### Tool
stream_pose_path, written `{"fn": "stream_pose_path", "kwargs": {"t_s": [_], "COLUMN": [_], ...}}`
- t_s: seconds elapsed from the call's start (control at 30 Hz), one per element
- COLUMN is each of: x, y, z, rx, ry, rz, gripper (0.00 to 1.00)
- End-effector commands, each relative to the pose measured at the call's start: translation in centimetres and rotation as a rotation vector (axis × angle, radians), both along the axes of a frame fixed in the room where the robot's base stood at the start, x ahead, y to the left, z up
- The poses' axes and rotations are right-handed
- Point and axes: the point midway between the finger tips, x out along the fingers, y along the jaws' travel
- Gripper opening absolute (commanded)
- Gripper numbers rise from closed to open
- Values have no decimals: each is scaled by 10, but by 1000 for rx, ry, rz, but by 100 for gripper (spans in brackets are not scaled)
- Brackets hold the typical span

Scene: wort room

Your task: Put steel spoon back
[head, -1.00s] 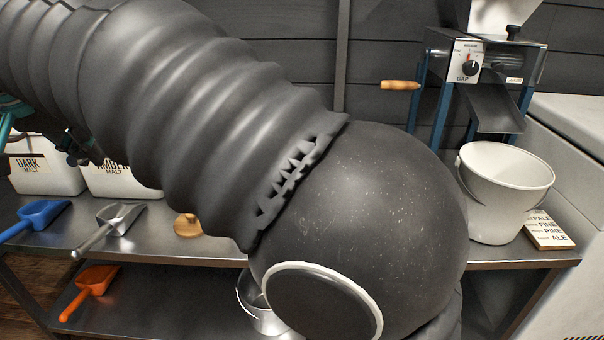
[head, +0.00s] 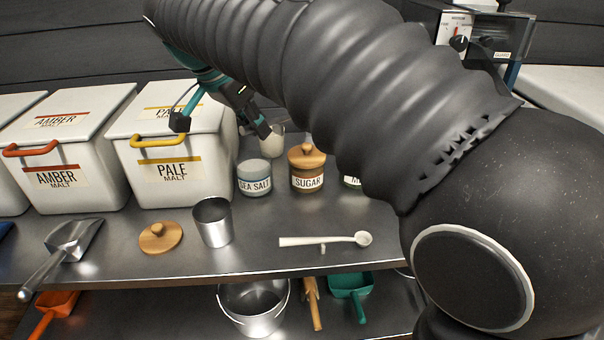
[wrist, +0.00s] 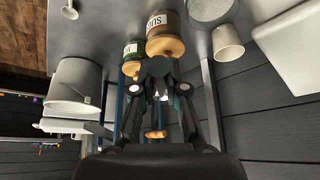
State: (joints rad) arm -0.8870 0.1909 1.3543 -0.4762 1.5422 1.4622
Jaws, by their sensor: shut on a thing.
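The sea salt jar (head: 255,178), sugar jar (head: 307,168) and white jug (head: 271,142) stand near my gripper. A steel cup (head: 212,222), wooden lid (head: 160,237) and metal scoop (head: 66,246) occupy the front. A bucket (head: 254,308) stands on the lower shelf. Bare counter surrounds the spoon-shaped piece.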

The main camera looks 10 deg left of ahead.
Motion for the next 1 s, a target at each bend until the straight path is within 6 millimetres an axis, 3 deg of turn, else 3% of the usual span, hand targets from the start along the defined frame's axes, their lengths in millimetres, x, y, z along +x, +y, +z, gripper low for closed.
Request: {"fn": "stream_pose_path", "kwargs": {"t_s": [0.03,0.2,0.4,1.0], "x": [3,8,6,5], "y": [-8,-33,-54,-60], "z": [-17,-66,-103,-140], "rx": [-8,-7,-3,1], "ry": [5,4,0,-1], "rz": [-90,-397,-645,-717], "gripper": [0,0,0,0]}}
